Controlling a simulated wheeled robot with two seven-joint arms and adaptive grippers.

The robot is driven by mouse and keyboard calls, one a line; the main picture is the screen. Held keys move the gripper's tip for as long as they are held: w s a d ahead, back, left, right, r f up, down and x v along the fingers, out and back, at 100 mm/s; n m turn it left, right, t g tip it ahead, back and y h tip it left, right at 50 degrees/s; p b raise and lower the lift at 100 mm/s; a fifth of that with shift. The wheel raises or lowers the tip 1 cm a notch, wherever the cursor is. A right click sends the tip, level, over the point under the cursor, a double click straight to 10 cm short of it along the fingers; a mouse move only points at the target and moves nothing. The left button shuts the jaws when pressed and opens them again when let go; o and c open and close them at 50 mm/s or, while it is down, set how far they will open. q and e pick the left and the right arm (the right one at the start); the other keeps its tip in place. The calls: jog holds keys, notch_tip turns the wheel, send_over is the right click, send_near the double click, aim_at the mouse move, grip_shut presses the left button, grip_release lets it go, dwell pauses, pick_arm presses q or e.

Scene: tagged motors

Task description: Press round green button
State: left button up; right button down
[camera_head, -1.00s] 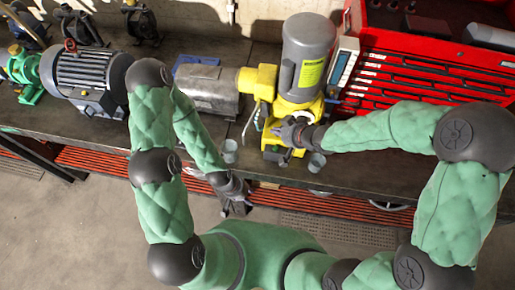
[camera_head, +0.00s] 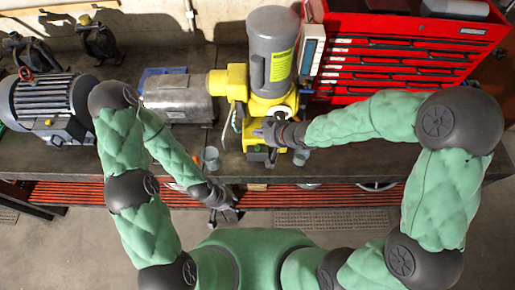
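The yellow machine (camera_head: 237,82) with a grey upright motor (camera_head: 273,45) stands on the dark bench. A small green spot (camera_head: 258,149), which looks like the green button, shows low on the front of its dark and yellow base. My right gripper (camera_head: 262,133) is just above this spot, in front of the machine, and hides part of its lower front. I cannot tell whether it touches anything or how its fingers are set. My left gripper (camera_head: 226,213) is lower, in front of the bench edge, apart from the machine. Its fingers are too small to judge.
Clear cups (camera_head: 211,158) and (camera_head: 301,156) stand either side of the machine's base. A grey metal housing (camera_head: 178,97) is to the left, with a large grey motor (camera_head: 45,100) beyond. A red tool chest (camera_head: 400,60) stands at the right.

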jog(key=b, duration=0.6)
send_over(252, 143)
jog(key=s+d, duration=0.2)
jog(key=d, duration=0.1)
jog(key=f, duration=0.5)
jog(key=shift+s+a+f, duration=0.15)
jog(key=shift+s+f, duration=0.05)
jog(key=shift+f, duration=0.9)
jog(key=shift+f+b, duration=0.3)
jog(key=shift+b, duration=0.1)
jog(key=shift+s, duration=0.1)
